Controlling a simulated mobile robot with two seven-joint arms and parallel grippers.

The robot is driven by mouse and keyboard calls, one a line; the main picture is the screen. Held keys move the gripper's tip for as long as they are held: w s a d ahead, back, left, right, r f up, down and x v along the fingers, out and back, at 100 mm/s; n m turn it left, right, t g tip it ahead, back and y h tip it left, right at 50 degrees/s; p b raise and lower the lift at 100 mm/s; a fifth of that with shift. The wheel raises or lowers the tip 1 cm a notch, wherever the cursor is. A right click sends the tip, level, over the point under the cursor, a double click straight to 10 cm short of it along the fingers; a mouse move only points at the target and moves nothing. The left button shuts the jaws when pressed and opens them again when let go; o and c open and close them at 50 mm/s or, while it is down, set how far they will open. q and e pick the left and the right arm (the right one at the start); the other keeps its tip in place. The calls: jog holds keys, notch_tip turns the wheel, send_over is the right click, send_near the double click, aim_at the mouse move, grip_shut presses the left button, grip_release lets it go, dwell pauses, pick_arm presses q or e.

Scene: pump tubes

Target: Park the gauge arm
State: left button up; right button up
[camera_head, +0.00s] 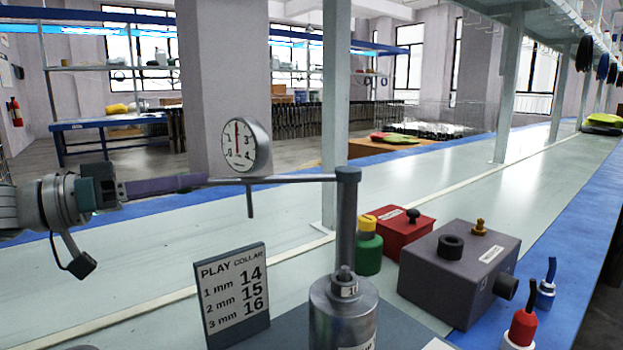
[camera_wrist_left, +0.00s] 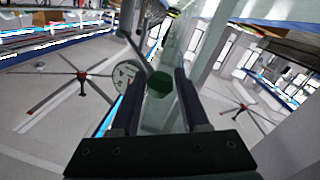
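The gauge arm (camera_head: 300,178) is a thin grey rod running left from the top of an upright post (camera_head: 346,225). A round white dial gauge (camera_head: 241,145) with a red needle sits on it, and a short stem points down below. A green grip (camera_head: 192,181) is at the rod's left end. My left gripper (camera_head: 180,184) comes in level from the left at this grip. In the left wrist view the green grip (camera_wrist_left: 159,84) lies between the two fingers, which stand apart with narrow gaps seeming to show beside it. The dial (camera_wrist_left: 125,75) shows beyond the left finger. My right gripper is out of view.
A sign reading PLAY COLLAR (camera_head: 235,293) stands in front of the arm. A steel cylinder (camera_head: 343,312) stands before the post. To the right are a green bottle (camera_head: 369,254), a red box (camera_head: 404,234), a grey box (camera_head: 458,268) and blue- and red-handled tools (camera_head: 522,327).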

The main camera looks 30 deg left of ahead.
pick_arm(q)
jog(key=o, duration=0.4)
jog(key=shift+w, duration=0.35)
jog(key=shift+s+a, duration=0.1)
jog(key=shift+s, duration=0.05)
jog(key=p+v, duration=0.2)
jog(key=v, duration=0.7)
jog(key=shift+s+a, duration=0.2)
jog(key=shift+s, duration=0.1)
jog(key=shift+p, duration=0.35)
